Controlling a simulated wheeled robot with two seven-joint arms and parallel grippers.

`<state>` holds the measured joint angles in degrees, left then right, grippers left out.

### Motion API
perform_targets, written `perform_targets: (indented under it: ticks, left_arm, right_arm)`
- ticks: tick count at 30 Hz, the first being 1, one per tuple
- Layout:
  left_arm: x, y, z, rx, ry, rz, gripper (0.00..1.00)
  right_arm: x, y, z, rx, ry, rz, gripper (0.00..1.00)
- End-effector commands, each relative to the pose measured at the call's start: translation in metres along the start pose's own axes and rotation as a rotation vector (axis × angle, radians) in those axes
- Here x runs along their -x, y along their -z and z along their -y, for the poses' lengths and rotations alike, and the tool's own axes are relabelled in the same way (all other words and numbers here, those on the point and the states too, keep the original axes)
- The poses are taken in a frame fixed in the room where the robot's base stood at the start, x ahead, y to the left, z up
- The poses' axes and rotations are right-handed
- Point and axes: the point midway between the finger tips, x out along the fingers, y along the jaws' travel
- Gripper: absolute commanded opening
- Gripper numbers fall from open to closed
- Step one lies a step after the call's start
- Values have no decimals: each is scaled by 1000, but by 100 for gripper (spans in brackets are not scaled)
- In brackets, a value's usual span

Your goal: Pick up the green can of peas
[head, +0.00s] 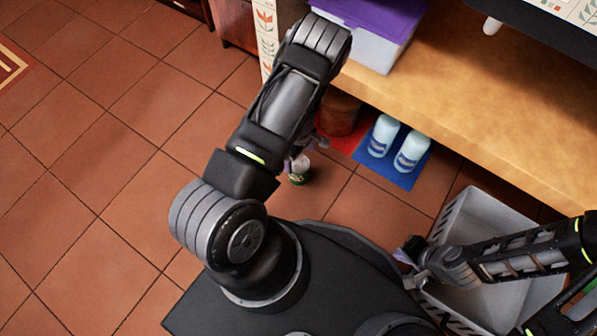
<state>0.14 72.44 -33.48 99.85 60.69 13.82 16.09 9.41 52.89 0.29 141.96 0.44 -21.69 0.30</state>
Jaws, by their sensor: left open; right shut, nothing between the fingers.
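My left gripper (296,162) is mostly hidden under that arm; the part that shows is right by the can's top. It is open, and I cannot tell whether it touches the can. My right gripper (408,262) is shut and empty, at the left edge of a grey crate.
The grey crate (462,216) stands on the floor at lower right. Two pale blue bottles (383,136) stand on a blue mat (404,178) under a wooden shelf (480,100). A brown round object (340,113) is left of them. A purple-lidded box (375,18) sits on the shelf. Floor at left is clear.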

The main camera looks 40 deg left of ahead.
Motion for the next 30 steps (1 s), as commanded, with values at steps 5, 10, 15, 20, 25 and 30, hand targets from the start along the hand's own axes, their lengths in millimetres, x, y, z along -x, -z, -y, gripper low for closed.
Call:
perform_targets:
  ticks: [5, 10, 15, 20, 25, 30]
  left_arm:
    - [-2, 0, 1, -1, 1, 0, 92]
    - [-21, -1, 2, -2, 3, 1, 92]
    - [-26, 0, 0, -2, 0, 1, 92]
    - [-26, 0, 1, -2, 1, 0, 92]
    - [-37, 0, 2, -4, 2, 0, 92]
    - [-64, 1, 5, -1, 3, 0, 92]
  right_arm:
    - [-1, 0, 0, 0, 0, 0, 0]
    - [-10, 0, -3, 0, 0, -3, 0]
    - [-12, 1, -3, 0, 0, -5, 0]
    - [-11, 1, -3, 0, 0, -5, 0]
    - [-19, 1, -6, 0, 0, -7, 0]
    - [-36, 2, -11, -1, 0, -14, 0]
